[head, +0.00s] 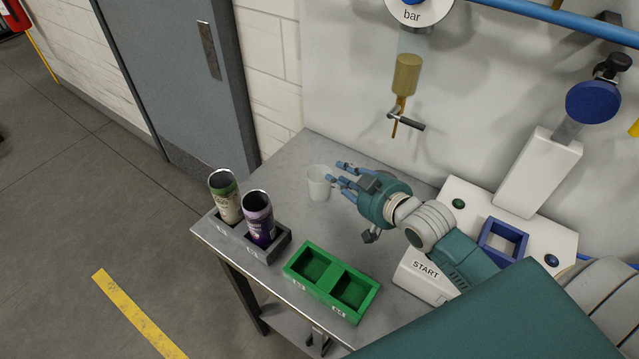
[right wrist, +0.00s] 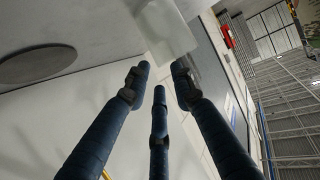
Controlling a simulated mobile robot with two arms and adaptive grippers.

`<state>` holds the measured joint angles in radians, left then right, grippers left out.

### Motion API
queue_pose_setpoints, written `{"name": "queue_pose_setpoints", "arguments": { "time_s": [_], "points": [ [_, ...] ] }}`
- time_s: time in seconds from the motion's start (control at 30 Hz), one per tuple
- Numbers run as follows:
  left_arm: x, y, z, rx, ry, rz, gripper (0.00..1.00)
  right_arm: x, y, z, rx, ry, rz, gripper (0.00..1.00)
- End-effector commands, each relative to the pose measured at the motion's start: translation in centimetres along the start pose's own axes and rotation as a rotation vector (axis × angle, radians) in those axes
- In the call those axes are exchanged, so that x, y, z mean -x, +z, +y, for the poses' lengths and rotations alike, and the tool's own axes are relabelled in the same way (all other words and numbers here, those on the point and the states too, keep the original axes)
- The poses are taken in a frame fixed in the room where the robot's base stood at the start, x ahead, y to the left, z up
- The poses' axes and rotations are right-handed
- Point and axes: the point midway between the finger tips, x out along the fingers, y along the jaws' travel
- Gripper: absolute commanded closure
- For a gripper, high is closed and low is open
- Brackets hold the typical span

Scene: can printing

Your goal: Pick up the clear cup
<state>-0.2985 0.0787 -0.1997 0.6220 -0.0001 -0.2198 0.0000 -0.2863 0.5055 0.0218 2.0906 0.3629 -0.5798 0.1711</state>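The clear cup (head: 318,184) stands upright on the grey metal table (head: 300,230), near its back edge. My right gripper (head: 342,178) is just to the right of the cup, its blue fingers spread and pointing at it. In the right wrist view the pale translucent cup (right wrist: 165,30) shows just beyond the open fingertips (right wrist: 158,75). The fingers look apart from the cup, with nothing between them. My left gripper is not in view.
An empty green two-slot tray (head: 331,282) sits at the front. A white START machine (head: 424,277) stands right. A tap (head: 405,121) hangs above.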

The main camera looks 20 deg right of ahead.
Motion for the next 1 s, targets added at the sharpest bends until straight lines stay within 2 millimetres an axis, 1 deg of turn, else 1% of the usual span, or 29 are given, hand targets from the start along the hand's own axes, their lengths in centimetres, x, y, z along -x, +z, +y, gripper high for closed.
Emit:
{"name": "queue_pose_setpoints", "arguments": {
  "time_s": [0.03,0.07,0.13,0.23,0.33,0.53,0.57,0.6,0.67,1.0],
  "points": [
    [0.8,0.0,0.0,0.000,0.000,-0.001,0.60,-0.7,-0.5,0.0,-0.003,0.001,0.001,0.76],
    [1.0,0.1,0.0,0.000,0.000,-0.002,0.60,-1.1,-0.5,0.0,-0.003,0.001,0.000,0.76],
    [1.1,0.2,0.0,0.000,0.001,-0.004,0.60,-2.2,-0.4,0.0,-0.002,0.001,0.001,0.76],
    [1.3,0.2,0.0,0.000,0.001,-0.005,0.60,-3.1,-0.3,0.0,0.000,0.001,0.000,0.76],
    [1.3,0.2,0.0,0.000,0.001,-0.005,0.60,-3.6,-0.2,0.0,0.000,0.000,0.000,0.76],
    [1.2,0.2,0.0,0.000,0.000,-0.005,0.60,-3.6,-0.1,-0.1,0.001,0.000,0.000,0.76],
    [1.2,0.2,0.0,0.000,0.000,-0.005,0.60,-3.6,-0.1,-0.1,0.001,0.000,0.000,0.82],
    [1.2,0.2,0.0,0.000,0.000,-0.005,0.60,-3.6,-0.1,0.0,0.001,0.000,0.000,0.90],
    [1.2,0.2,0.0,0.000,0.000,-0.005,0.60,-3.6,-0.1,0.0,0.001,0.000,0.000,1.00],
    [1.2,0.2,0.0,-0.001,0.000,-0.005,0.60,-3.5,-0.2,0.0,0.001,0.000,0.001,1.00]
  ]
}}
